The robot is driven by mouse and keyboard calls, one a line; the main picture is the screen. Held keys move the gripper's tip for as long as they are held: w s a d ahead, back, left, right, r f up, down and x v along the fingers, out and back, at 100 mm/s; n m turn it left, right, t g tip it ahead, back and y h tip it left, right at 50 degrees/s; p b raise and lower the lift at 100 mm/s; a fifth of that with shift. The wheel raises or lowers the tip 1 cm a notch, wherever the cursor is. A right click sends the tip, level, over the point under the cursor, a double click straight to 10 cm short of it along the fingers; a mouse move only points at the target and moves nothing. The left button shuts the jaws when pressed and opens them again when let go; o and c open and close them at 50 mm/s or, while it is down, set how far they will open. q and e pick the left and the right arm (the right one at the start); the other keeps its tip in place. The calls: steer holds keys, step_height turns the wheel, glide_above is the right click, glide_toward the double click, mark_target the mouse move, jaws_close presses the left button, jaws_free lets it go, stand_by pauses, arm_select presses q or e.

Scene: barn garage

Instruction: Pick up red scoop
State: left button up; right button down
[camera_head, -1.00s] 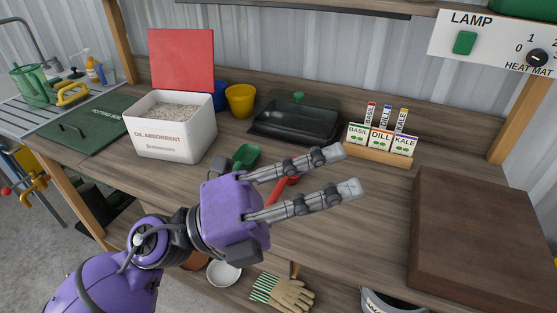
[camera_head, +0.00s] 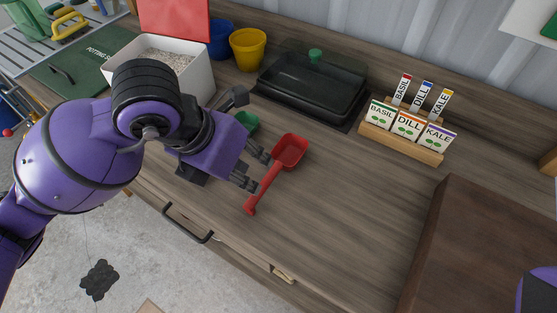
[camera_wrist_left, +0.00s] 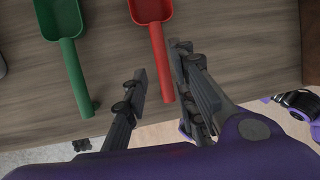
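The red scoop (camera_head: 277,168) lies on the wooden bench, its bowl toward the back and its handle toward the front edge. My left gripper (camera_head: 257,171) is just left of the scoop in the head view, fingers pointing at its handle. In the left wrist view, the red scoop (camera_wrist_left: 159,45) has its handle end in the gap between the open fingers of the left gripper (camera_wrist_left: 160,85). I cannot tell whether a finger touches it.
A green scoop (camera_wrist_left: 70,48) lies left of the red one, partly hidden by my arm in the head view. A white absorbent box (camera_head: 195,75), yellow pot (camera_head: 248,50), black tray (camera_head: 312,85) and seed packet rack (camera_head: 400,143) stand behind. A brown block (camera_head: 485,250) is at right.

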mark_target(263, 182)
arm_select(q)
steer(key=x, duration=0.7)
steer(key=shift+s+f, duration=0.2)
steer(key=shift+f, duration=0.05)
jaws_close()
